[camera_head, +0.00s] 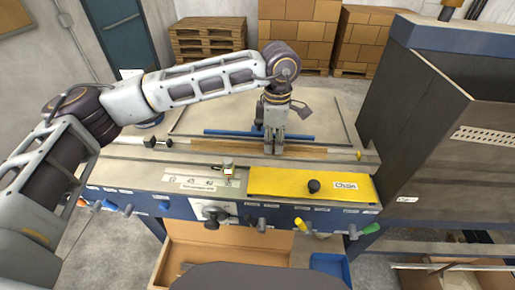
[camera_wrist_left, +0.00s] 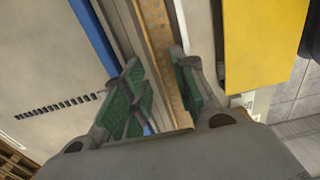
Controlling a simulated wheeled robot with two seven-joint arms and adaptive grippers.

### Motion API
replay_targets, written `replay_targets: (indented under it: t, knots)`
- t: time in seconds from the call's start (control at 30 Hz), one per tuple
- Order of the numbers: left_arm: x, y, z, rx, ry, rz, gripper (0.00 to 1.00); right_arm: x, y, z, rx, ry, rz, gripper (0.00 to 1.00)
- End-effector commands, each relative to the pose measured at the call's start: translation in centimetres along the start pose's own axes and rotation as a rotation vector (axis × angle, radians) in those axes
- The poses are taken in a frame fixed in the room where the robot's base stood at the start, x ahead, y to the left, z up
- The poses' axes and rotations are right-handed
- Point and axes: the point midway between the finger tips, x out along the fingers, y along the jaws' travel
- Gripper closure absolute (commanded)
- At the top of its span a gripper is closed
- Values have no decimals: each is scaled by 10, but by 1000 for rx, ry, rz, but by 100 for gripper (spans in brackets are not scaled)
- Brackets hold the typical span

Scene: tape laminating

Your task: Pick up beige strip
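The beige strip (camera_head: 238,150) lies lengthwise across the machine's table, between the blue bar and the yellow plate. Its middle is hidden behind my left gripper (camera_head: 274,148), which points down over it. In the left wrist view the strip (camera_wrist_left: 158,50) runs between the two green-padded fingers of my left gripper (camera_wrist_left: 160,88). I cannot tell how far the fingertips are above the table. My right gripper is not in view.
A blue bar (camera_head: 228,132) lies just behind the strip. A yellow plate (camera_head: 270,182) with a black knob is in front, right of a small device (camera_head: 228,170). A tall grey cabinet (camera_head: 430,130) stands at the right. The table behind the blue bar is clear.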

Motion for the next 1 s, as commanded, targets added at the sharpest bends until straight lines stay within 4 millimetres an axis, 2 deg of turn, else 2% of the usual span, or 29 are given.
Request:
replay_targets:
  t: [0.07,0.27,0.77,1.0]
  knots:
    - [0,0,0,0,0,0,75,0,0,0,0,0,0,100]
    - [0,0,0,0,0,0,100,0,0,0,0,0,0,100]
    - [-3,0,0,0,-1,1,100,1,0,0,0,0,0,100]
    - [-22,0,0,0,-1,3,100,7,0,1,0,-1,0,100]
